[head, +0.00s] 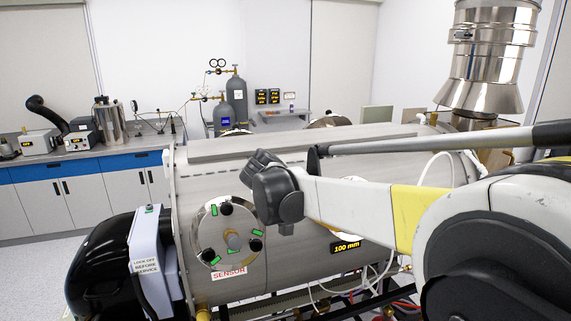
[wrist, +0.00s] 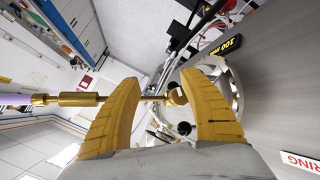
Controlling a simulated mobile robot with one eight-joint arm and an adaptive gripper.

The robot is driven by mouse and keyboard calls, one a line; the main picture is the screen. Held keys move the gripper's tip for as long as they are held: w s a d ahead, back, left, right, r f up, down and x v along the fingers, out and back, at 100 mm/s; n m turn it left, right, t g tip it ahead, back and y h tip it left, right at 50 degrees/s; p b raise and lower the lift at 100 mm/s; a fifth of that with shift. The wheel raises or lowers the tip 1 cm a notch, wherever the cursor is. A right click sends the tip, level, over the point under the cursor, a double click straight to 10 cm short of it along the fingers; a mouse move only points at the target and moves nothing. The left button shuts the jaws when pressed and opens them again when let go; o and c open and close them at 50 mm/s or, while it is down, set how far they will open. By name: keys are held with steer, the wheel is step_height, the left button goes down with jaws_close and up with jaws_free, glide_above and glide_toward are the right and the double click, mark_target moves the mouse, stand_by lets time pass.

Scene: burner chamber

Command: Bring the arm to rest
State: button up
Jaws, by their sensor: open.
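My arm (head: 360,203) reaches in from the right in the head view, in front of the steel burner chamber (head: 330,150). Its dark grey end joints (head: 275,190) show near the round sensor flange (head: 210,222); the gripper fingers cannot be made out there. In the wrist view my gripper (wrist: 160,80) has its two yellow fingers spread wide.
A black blower with a grey box (head: 146,240) stands left of the chamber. A steel flue (head: 485,70) rises at the right. Gas cylinders (head: 237,95) and a bench (head: 90,155) with instruments stand behind. Cables and hoses (head: 365,285) hang below the chamber.

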steer(key=s+d+f+n+t+y+b, duration=0.1)
steer(key=s+f+y+b, duration=0.4)
steer(key=s+f, duration=0.6)
steer(key=s+d+f+n+t+y+b, duration=0.2)
steer(key=s+f+n+y+b, duration=0.3)
steer(key=s+f+b, duration=0.3)
steer(key=s+f+t, duration=0.1)
steer(key=s+f, duration=0.3)
steer(key=s, duration=0.1)
steer(key=shift+f+n+t, duration=0.25)
steer(key=shift+n+t, duration=0.15)
